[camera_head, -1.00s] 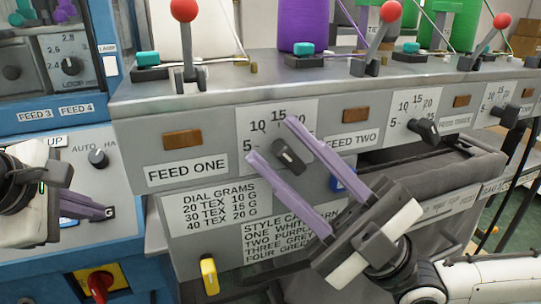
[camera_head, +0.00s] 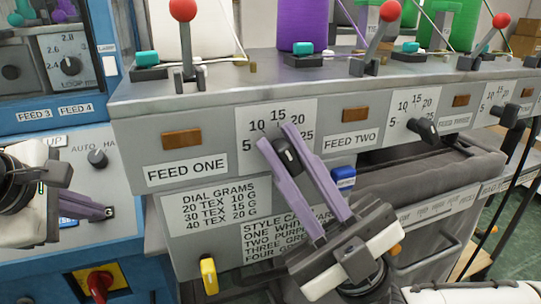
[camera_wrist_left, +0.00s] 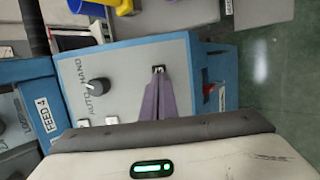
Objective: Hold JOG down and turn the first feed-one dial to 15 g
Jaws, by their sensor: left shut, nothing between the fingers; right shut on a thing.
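The feed-one dial (camera_head: 286,150) is a black knob on the grey panel below the scale (camera_head: 277,115) marked 5 to 25. My right gripper (camera_head: 277,136) has its purple fingers closed on the dial, one on each side. The dial's short pale mark shows between the fingers, but I cannot read which number it points to. My left gripper (camera_head: 106,212) is shut and empty, its tips against the blue machine's panel at a label ending in G. In the left wrist view its tips (camera_wrist_left: 158,74) meet a small dark spot on the panel; the JOG button itself is hidden.
The AUTO/HAND knob (camera_head: 98,158) sits above my left gripper. A red switch (camera_head: 100,283) and a yellow part (camera_head: 209,276) are lower down. The FEED ONE label (camera_head: 186,171) and the dial-grams card (camera_head: 215,208) are left of the right gripper.

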